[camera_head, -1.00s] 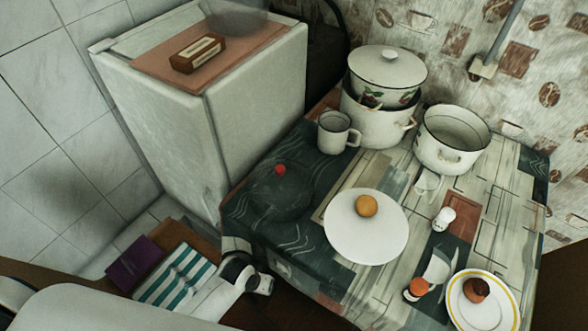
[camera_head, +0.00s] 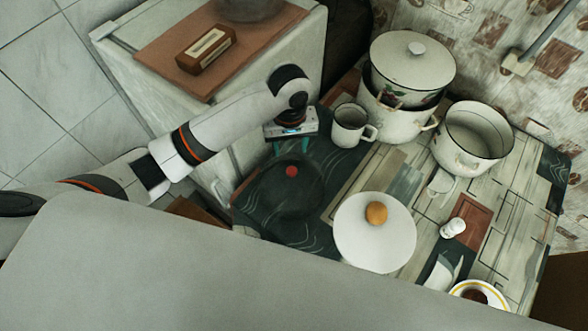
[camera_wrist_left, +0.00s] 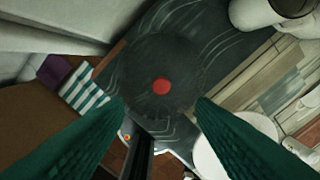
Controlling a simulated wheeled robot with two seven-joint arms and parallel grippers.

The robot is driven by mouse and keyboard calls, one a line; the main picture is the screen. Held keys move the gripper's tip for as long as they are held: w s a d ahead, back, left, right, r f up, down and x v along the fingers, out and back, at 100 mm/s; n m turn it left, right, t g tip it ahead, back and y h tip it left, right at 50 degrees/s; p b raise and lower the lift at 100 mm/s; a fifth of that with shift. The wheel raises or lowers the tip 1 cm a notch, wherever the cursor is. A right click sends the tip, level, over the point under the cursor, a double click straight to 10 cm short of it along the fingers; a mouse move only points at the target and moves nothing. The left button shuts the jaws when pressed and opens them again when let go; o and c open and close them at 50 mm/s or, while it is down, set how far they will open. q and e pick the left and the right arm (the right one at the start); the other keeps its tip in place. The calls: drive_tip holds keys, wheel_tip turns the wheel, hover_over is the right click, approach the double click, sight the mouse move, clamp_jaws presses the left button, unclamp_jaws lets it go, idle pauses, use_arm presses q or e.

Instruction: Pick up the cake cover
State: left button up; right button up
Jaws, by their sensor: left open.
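The cake cover (camera_head: 290,190) is a dark, see-through dome with a red knob (camera_head: 291,171) on top. It stands on the left corner of the patterned table. My left gripper (camera_head: 290,150) is open, with teal fingers pointing down, just behind the cover in the head view. In the left wrist view the cover (camera_wrist_left: 160,60) lies beyond the fingers. Its red knob (camera_wrist_left: 161,87) shows near the middle, between the two fingertips (camera_wrist_left: 158,102). I see no contact between fingers and cover. My right gripper is not in view.
A white mug (camera_head: 350,126) stands close to the right of my gripper, with a stacked pot (camera_head: 398,125) and an open pot (camera_head: 472,135) beyond. A white disc (camera_head: 360,245) with a tan ball lies right of the cover. A white fridge (camera_head: 310,50) stands behind left.

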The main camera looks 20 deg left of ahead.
use_arm(q)
hover_over(292, 170)
drive_tip(key=f, duration=0.3)
drive_tip(key=f+p, duration=0.1)
drive_tip(key=f, duration=0.1)
drive_tip(key=shift+s+a, duration=0.15)
drive_tip(key=shift+s, duration=0.15)
drive_tip(key=shift+w+f, duration=0.2)
drive_tip(key=shift+f, duration=0.45)
wheel_tip(292, 170, down, 3)
drive_tip(key=shift+f+p, duration=0.15)
drive_tip(key=shift+p, duration=0.5)
drive_tip(key=shift+w+f, duration=0.1)
drive_tip(key=shift+f, duration=0.55)
clamp_jaws()
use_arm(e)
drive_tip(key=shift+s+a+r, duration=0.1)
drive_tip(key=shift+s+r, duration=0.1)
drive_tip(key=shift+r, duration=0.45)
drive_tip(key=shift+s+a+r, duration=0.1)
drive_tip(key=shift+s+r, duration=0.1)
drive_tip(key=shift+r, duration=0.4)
